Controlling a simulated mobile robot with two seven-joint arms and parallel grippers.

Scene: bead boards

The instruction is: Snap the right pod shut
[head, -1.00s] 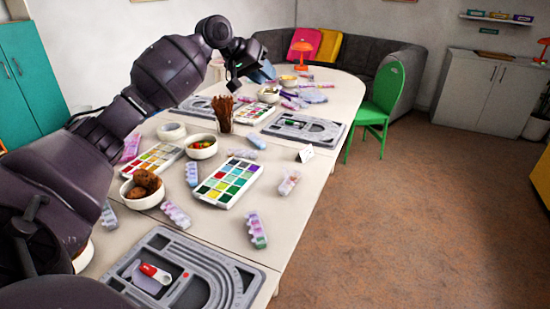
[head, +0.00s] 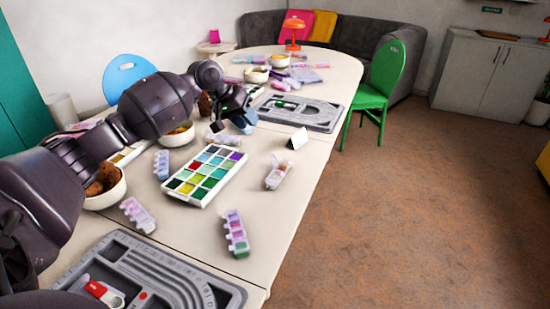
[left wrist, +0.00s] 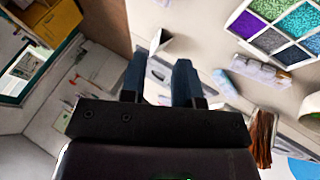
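My left gripper (head: 246,122) is above the table, near the far bead board. In the left wrist view its two dark fingers (left wrist: 160,80) are apart with nothing gripped. Several small bead pods lie on the table. The rightmost pod (head: 278,172), pale with reddish contents, lies near the table's right edge. Another pod (head: 236,233) with purple, pink and green cells lies nearer me. Paler pods lie at the left (head: 138,215), (head: 162,164) and beyond the tray (head: 222,139). I cannot tell which lids are up. My right gripper is out of view.
A bead tray (head: 205,175) of coloured squares lies mid-table. Grey bead boards lie near (head: 215,296) and far (head: 335,122). A white folded card (head: 298,138) stands beside the rightmost pod. Bowls (head: 178,134) stand at the left. A green chair (head: 378,85) stands at the right edge.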

